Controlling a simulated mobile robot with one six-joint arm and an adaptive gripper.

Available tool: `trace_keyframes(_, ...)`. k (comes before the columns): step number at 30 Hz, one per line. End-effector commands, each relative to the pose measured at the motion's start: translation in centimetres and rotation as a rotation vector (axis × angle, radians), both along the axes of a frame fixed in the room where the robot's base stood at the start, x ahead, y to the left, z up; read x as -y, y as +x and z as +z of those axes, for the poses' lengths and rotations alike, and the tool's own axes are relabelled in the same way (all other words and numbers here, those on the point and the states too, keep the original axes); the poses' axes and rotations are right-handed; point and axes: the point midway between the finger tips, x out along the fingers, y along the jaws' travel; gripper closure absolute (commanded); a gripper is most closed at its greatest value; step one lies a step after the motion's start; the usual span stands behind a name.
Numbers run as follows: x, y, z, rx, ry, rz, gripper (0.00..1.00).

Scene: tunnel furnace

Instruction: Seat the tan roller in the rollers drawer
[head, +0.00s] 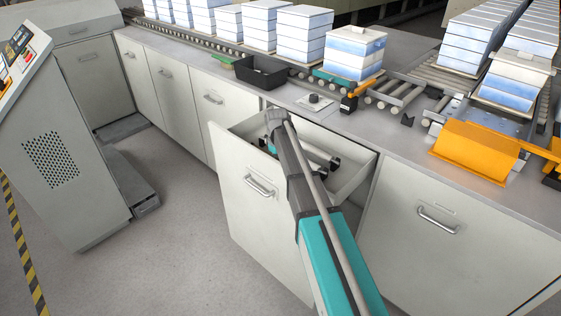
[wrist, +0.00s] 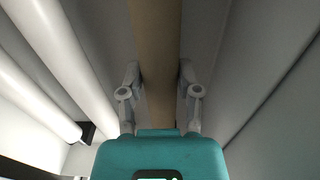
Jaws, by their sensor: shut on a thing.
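The rollers drawer (head: 235,215) is pulled open from the counter, and my arm reaches over its front into it. In the wrist view, the tan roller (wrist: 155,40) runs lengthwise between the two fingers of my gripper (wrist: 160,82). The fingers are shut on it from both sides. Pale rollers (wrist: 62,55) lie to its left, one with a dark end piece. Grey drawer walls show around them. In the head view my arm hides the gripper and I cannot make out the tan roller. I cannot tell whether the roller touches the drawer bottom.
On the counter above are a black bin (head: 261,73), a small plate with a dark knob (head: 314,100) and an orange guard (head: 473,150). A closed drawer (head: 435,235) is to the right.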

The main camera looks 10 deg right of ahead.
Motion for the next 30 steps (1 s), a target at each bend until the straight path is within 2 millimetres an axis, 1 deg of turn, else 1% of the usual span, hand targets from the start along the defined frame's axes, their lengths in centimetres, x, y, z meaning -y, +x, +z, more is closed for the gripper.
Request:
trace_keyframes(11,-0.01,0.0,-0.13,0.0,0.0,0.0,1.0)
trace_keyframes(12,-0.01,0.0,-0.13,0.0,0.0,0.0,0.55)
trace_keyframes(14,-0.01,0.0,-0.13,0.0,0.0,0.0,0.43)
trace_keyframes(18,-0.01,0.0,-0.13,0.0,0.0,0.0,0.17)
trace_keyframes(19,-0.01,0.0,-0.13,0.0,0.0,0.0,0.16)
trace_keyframes(30,-0.01,-0.01,-0.15,0.0,0.0,0.0,0.16)
